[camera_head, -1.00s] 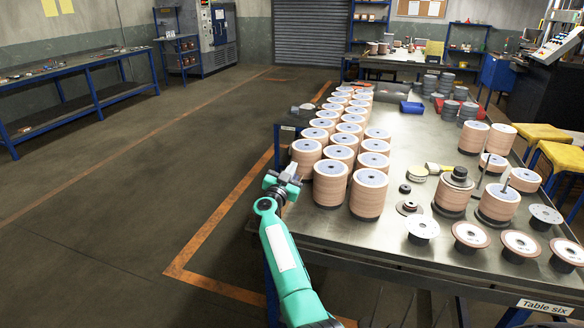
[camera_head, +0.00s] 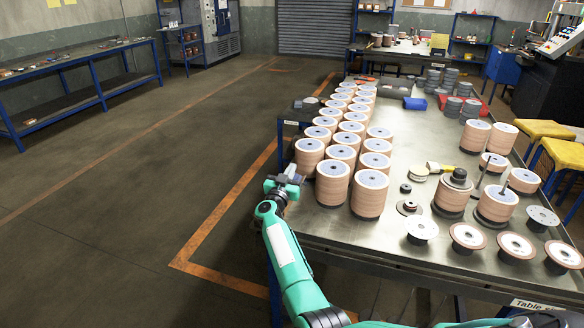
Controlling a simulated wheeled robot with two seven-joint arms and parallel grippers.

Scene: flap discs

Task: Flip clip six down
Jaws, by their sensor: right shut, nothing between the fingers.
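My right gripper (camera_head: 288,177) is shut and empty at the left edge of the table (camera_head: 330,222), beside the front left stack of flap discs (camera_head: 309,158). Its teal arm comes up from the bottom of the view. I cannot make out clip six; nothing near the gripper is clearly a clip, and the gripper and wrist cover part of the table edge. A label reading "Table six" (camera_head: 540,306) is on the front right edge, partly cut off and covered. My left gripper is not in view.
Rows of disc stacks (camera_head: 353,139) fill the table's left side. Spindles with discs (camera_head: 497,204) and backing plates (camera_head: 422,229) stand at the front right. A dark grey item (camera_head: 306,103) sits at the left edge beyond a small label (camera_head: 291,123). The floor at left is clear.

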